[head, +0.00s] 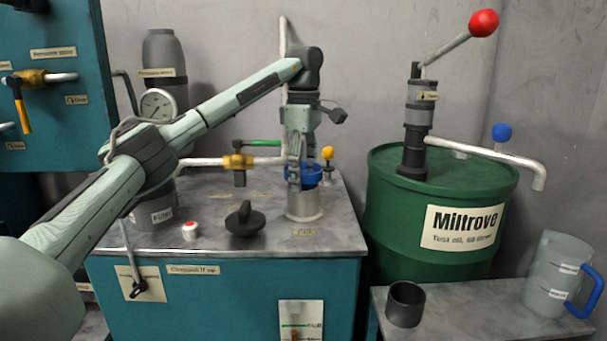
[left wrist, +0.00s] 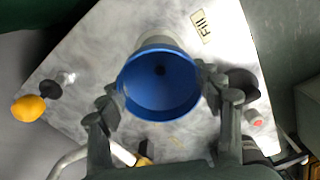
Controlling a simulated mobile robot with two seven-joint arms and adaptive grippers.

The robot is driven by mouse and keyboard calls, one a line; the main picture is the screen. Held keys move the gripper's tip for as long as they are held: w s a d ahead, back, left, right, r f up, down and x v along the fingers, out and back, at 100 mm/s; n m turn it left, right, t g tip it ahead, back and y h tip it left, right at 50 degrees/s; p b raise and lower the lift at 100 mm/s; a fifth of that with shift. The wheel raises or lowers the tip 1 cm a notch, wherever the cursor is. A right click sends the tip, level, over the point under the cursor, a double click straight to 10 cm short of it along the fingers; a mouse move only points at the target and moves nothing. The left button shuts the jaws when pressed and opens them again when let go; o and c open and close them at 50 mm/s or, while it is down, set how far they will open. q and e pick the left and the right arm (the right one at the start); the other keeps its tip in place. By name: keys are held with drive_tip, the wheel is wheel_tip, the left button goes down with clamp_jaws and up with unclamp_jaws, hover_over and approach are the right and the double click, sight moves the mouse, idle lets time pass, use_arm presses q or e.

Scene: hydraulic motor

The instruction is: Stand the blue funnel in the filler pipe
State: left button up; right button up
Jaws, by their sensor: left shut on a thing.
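The blue funnel (head: 313,177) is held by my left gripper (head: 303,171), whose arm reaches in from the left. The grey filler pipe (head: 304,207) stands on the tank top, directly below the funnel in the head view. The left wrist view shows the open bowl of the funnel (left wrist: 160,85) between the two fingers of my gripper (left wrist: 160,90). There the pale pipe (left wrist: 158,42) shows just past the bowl's far edge. The bowl hides most of the pipe mouth, and I cannot tell whether the spout is inside it. My right gripper is not in view.
A black cap (head: 245,219) and a red-and-white button (head: 190,231) are left of the pipe. A brass valve (head: 238,162) and a yellow knob (head: 327,153) are behind. A green drum (head: 395,225) with a pump stands right, with a cup (head: 405,304) and jug (head: 548,285) in front.

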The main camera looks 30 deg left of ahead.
use_arm(q)
drive_tip(key=shift+f, duration=0.25)
drive_tip(key=o, duration=0.9)
drive_tip(key=shift+f, duration=0.1)
drive_tip(key=shift+o, duration=0.2)
wheel_tip(320, 180, up, 13)
drive_tip(key=shift+f, duration=0.15)
